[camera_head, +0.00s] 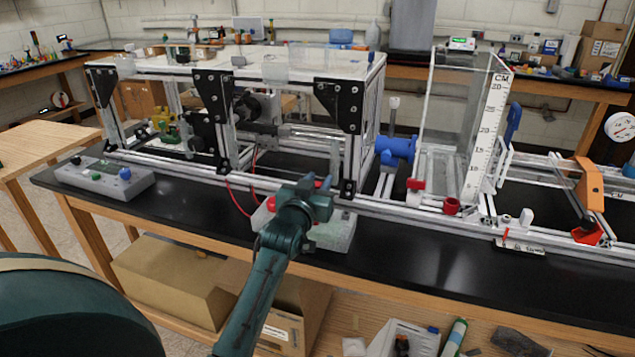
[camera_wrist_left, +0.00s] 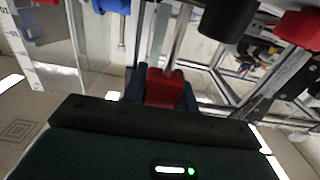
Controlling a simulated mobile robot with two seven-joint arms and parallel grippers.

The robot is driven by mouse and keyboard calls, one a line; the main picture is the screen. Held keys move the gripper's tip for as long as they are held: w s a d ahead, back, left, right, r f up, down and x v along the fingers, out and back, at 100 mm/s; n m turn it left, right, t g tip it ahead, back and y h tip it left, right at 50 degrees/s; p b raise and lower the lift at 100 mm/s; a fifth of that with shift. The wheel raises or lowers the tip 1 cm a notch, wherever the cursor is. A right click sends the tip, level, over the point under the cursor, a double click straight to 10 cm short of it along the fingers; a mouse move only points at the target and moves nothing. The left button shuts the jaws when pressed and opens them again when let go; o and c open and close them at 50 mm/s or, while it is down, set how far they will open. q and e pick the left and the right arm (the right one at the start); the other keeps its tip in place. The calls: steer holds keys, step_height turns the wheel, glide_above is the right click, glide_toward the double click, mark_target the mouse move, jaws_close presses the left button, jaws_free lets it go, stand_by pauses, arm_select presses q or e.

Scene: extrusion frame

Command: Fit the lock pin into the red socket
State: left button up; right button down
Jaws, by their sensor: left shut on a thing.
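My left gripper (camera_head: 318,193) is in front of the aluminium frame, over the bench's front edge. It also shows in the left wrist view (camera_wrist_left: 165,92), where its blue fingers are shut on a red block with a metal rod, which looks like the lock pin (camera_wrist_left: 164,87). The rod points away from the gripper. In the head view the pin is mostly hidden by the gripper. A small red cup-like part, apparently the red socket (camera_head: 452,205), sits on the front rail to the right of my left gripper, apart from it. My right gripper is out of view.
A clear tank (camera_head: 455,130) with a scale, a blue cylinder (camera_head: 396,150) and a red valve handle (camera_head: 415,184) are near the socket. A grey button box (camera_head: 105,180) lies left.

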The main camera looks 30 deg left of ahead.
arm_select(q)
steer(key=shift+f+b, duration=0.55)
steer(key=shift+f, duration=0.3)
steer(key=shift+f, duration=0.45)
steer(key=o, duration=1)
steer(key=shift+o, duration=0.2)
steer(key=b+v, duration=0.1)
steer(key=v, duration=1.2)
steer(key=shift+b, duration=0.35)
steer(key=shift+s, duration=0.1)
